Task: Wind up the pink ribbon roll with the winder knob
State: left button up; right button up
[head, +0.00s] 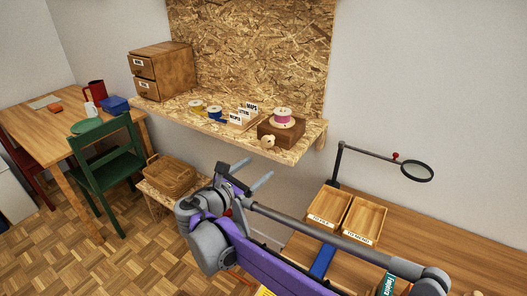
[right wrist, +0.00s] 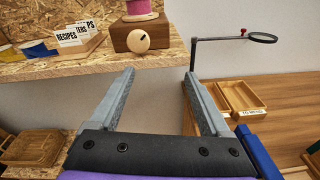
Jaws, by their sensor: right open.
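The pink ribbon roll (head: 282,118) sits on top of a dark wooden block (head: 279,134) at the right end of the OSB shelf. The round, pale winder knob (head: 268,142) is on the block's front side. In the right wrist view the knob (right wrist: 138,41) shows with a small dark hole, and the pink roll (right wrist: 143,8) is cut by the top edge. My right gripper (head: 250,176) is open and empty, below and in front of the shelf edge, apart from the knob. In its wrist view the fingers (right wrist: 158,75) point toward the shelf. My left gripper is not in view.
On the OSB shelf (head: 180,117) stand a labelled card box (head: 242,119), yellow and blue ribbon rolls (head: 214,113) and a drawer cabinet (head: 160,72). A magnifier (head: 417,171) on a stand rises from the right desk beside two trays (head: 330,206). A basket (head: 170,176) stands below the shelf.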

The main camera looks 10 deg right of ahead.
aim_at(266, 143)
jog(key=shift+n+t+h, duration=0.3)
jog(key=shift+n+t, duration=0.4)
jog(key=shift+n, duration=0.2)
jog(key=w+d, duration=0.1)
jog(key=w, duration=0.2)
jog(key=w+d, duration=0.2)
jog(key=w, duration=0.1)
jog(key=w+d+r, duration=0.1)
jog(key=w, duration=0.2)
jog(key=shift+w+d, duration=0.15)
jog(key=shift+d, duration=0.1)
grip_shut()
